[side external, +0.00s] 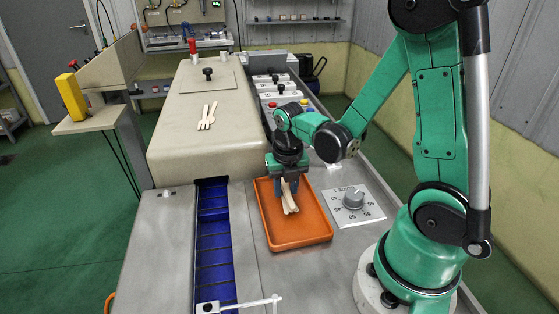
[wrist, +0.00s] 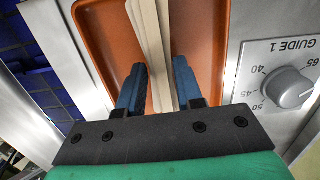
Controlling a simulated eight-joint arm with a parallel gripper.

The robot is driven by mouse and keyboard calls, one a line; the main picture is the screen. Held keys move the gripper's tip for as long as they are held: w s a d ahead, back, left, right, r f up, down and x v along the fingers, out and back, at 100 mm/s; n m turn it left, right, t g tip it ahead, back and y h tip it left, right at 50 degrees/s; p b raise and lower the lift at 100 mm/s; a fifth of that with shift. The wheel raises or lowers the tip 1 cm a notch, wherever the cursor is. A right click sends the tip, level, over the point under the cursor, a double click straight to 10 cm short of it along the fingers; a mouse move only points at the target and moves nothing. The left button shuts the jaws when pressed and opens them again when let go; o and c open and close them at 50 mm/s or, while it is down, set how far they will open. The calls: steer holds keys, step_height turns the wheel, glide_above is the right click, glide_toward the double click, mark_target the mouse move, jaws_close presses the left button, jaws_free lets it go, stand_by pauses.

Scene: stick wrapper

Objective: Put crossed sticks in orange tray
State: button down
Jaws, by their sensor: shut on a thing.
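The orange tray (side external: 300,237) lies on the grey metal bench in the side view; it also shows under my gripper in the wrist view (wrist: 103,32). My gripper (side external: 284,183) is over the far part of the tray and points down. In the wrist view my gripper's blue fingers (wrist: 158,92) are on both sides of pale wooden sticks (wrist: 152,38). It is shut on the sticks, which lie close together. The lower ends of the sticks (side external: 290,203) are over the tray; I cannot tell if they touch its floor. Another pair of crossed sticks (side external: 207,117) lies on the beige machine cover.
A blue conveyor channel (side external: 214,240) runs left of the tray. A dial plate (side external: 353,205) marked GUIDE 1 is right of it, with a grey knob (wrist: 287,88). A metal bracket (side external: 240,304) stands at the front. The near part of the tray is empty.

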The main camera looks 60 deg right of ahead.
mark_target(287, 194)
steer(key=shift+f, duration=0.4)
steer(key=shift+f, duration=0.25)
steer(key=c, duration=0.6)
jaws_free()
steer(key=shift+o, duration=0.2)
step_height(287, 194, up, 12)
steer(key=a+m+t, duration=0.3)
steer(key=a+m, duration=0.1)
steer(key=m, duration=0.9)
steer(key=a+r+m+t, duration=0.1)
steer(key=a+m+t, duration=0.2)
steer(key=m, duration=1.1)
steer(key=shift+s+a+r+y, duration=0.15)
steer(key=shift+a+r+y, duration=0.2)
steer(key=shift+a, duration=0.35)
